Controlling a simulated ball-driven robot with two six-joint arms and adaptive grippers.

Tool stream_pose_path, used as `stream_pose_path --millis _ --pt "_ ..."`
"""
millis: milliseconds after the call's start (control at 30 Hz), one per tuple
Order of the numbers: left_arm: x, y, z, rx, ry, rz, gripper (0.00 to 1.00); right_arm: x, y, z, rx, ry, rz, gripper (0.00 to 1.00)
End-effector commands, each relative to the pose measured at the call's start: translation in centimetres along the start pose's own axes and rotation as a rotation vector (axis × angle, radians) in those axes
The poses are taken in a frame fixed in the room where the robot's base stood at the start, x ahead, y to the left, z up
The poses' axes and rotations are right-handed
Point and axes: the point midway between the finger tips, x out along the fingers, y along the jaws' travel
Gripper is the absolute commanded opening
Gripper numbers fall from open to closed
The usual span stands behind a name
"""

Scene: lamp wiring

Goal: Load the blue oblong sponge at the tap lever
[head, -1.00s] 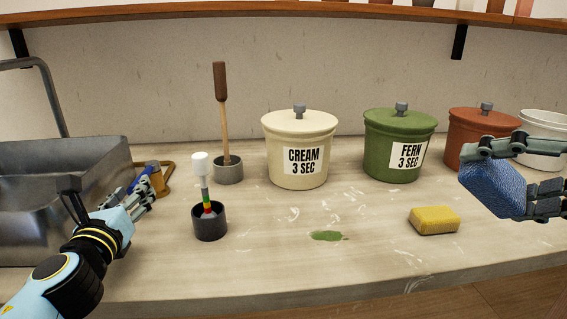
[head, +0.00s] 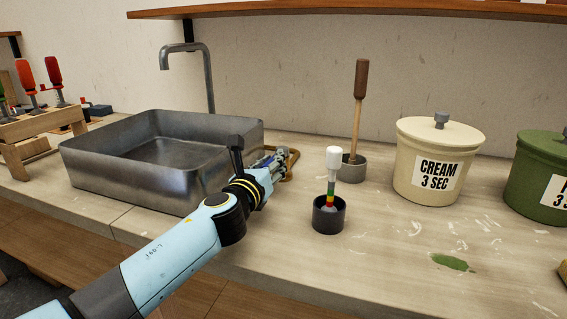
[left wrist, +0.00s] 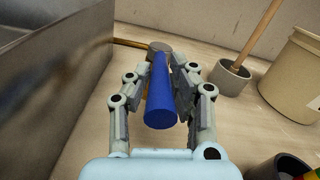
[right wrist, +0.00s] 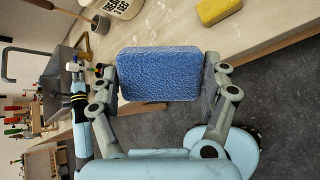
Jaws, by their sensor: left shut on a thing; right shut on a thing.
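The blue oblong sponge (right wrist: 160,60) is held between the fingers of my right gripper (right wrist: 163,78) in the right wrist view. It appears out in front of the counter, over the grey floor, and is outside the head view. My left gripper (head: 270,166) is beside the sink's right wall in the head view. In the left wrist view my left gripper (left wrist: 163,72) is shut on a blue tapered handle (left wrist: 160,108), apparently the tap lever, with a brass-brown and grey fitting (left wrist: 155,47) at its far end. The fingers hide part of the handle.
The metal sink (head: 130,180) with its tall spout (head: 209,75) is at left. A dark cup (head: 328,218) with a white-topped tool, a grey pot (head: 351,170) with a wooden-handled tool and the cream crock (head: 437,150) stand to the right. A yellow sponge (right wrist: 218,9) lies on the counter.

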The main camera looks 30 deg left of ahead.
Motion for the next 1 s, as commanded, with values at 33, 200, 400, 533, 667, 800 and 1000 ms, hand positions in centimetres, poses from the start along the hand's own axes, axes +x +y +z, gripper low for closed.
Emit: stream_pose_path --millis 33,200,400,533,667,800,1000 --pt "0.0 0.0 0.0 0.0 0.0 0.0 0.0 0.0 0.0 0.0 0.0 0.0 0.0 0.54" --pt "0.0 0.0 0.0 -0.001 0.0 0.0 0.0 0.0 0.0 0.0 0.0 0.0 0.0 0.54" --pt "0.0 -0.3 -0.1 -0.004 -0.005 0.024 0.0 0.1 -0.1 -0.1 0.0 0.0 0.0 0.54" --pt "0.1 -1.1 -0.4 -0.007 -0.024 0.121 0.0 0.5 -0.5 -0.5 0.001 0.001 -0.001 0.54" --pt "0.2 -1.6 -0.6 -0.005 -0.041 0.205 0.0 0.9 -0.9 -0.8 0.001 0.003 -0.001 0.54" --pt "0.2 -1.7 -0.4 0.0 -0.045 0.23 0.0 0.9 -0.9 -0.8 0.001 0.003 -0.001 0.54" --pt "0.2 -1.7 -0.3 -0.001 -0.045 0.228 0.0 0.9 -0.8 -0.8 0.001 0.002 -0.001 0.54"
